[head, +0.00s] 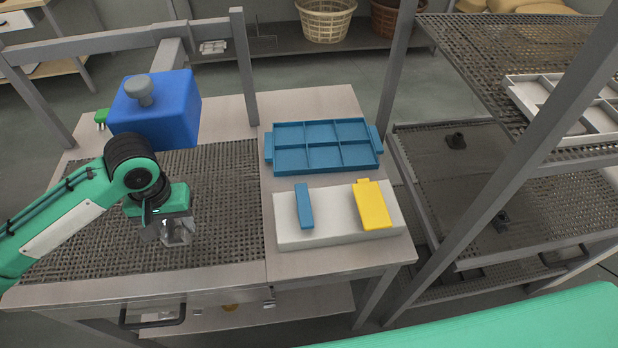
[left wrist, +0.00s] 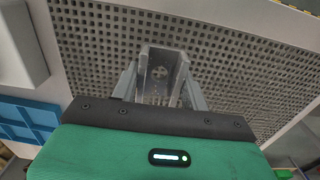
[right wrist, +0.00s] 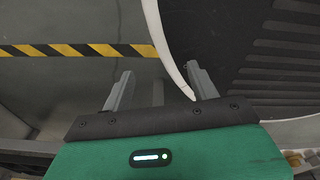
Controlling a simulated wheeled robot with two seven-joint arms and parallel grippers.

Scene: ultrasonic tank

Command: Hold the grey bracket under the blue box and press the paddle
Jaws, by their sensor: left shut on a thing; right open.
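My left gripper (head: 165,228) is shut on the grey bracket (head: 182,233), low over the perforated deck. The bracket also shows between the fingers in the left wrist view (left wrist: 160,72), as a channel shape with a hole pattern inside. The blue box (head: 168,115), with a grey knob on top, is farther back, beyond the gripper; the bracket is not under it. A small green part (head: 101,117) shows at the box's left; I cannot tell whether it is the paddle. My right gripper (right wrist: 160,88) is open and empty in its wrist view, and out of the head view.
A blue divided tray (head: 322,170) lies right of the deck. In front of it, a pale block (head: 335,232) carries a blue bar (head: 304,206) and a yellow piece (head: 372,206). A grey post (head: 243,65) rises near the box. A mesh rack (head: 405,150) stands at right.

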